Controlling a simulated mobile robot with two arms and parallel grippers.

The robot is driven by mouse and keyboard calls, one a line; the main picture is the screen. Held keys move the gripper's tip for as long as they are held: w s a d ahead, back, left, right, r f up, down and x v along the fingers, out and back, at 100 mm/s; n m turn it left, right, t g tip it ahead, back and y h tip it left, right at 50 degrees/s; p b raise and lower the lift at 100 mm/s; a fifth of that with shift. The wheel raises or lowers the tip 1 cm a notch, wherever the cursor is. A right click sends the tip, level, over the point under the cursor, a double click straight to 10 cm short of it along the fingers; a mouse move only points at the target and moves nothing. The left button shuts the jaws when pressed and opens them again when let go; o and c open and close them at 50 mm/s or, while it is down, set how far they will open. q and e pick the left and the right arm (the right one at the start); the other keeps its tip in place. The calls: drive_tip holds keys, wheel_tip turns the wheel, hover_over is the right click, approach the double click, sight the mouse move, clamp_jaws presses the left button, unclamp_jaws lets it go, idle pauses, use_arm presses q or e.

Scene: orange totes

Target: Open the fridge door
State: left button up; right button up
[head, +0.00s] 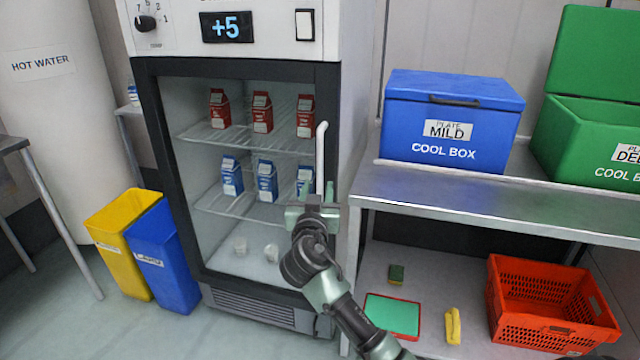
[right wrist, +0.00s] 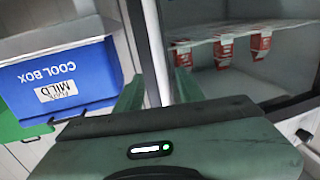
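The fridge has a glass door with a dark frame (head: 160,165), and the door looks shut. A white vertical handle (head: 320,150) is on the right side of the door. My right gripper (head: 318,192) is at the lower end of the handle. In the right wrist view the two fingers of my right gripper (right wrist: 157,92) are spread apart, with a pale upright strip between them that looks like the handle; contact cannot be told. My left gripper is not in view.
Red and blue cartons stand on the fridge shelves. To the right, a metal table (head: 460,200) bears a blue cool box (head: 440,115) and a green one (head: 590,130). A red crate (head: 545,330) is below. Yellow (head: 120,250) and blue (head: 165,260) bins stand left of the fridge.

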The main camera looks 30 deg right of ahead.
sight(319, 178)
drive_tip(key=x, duration=0.6)
drive_tip(key=shift+w+d+f, duration=0.1)
drive_tip(key=shift+w+d, duration=0.15)
drive_tip(key=shift+w, duration=0.1)
clamp_jaws()
idle(1.1)
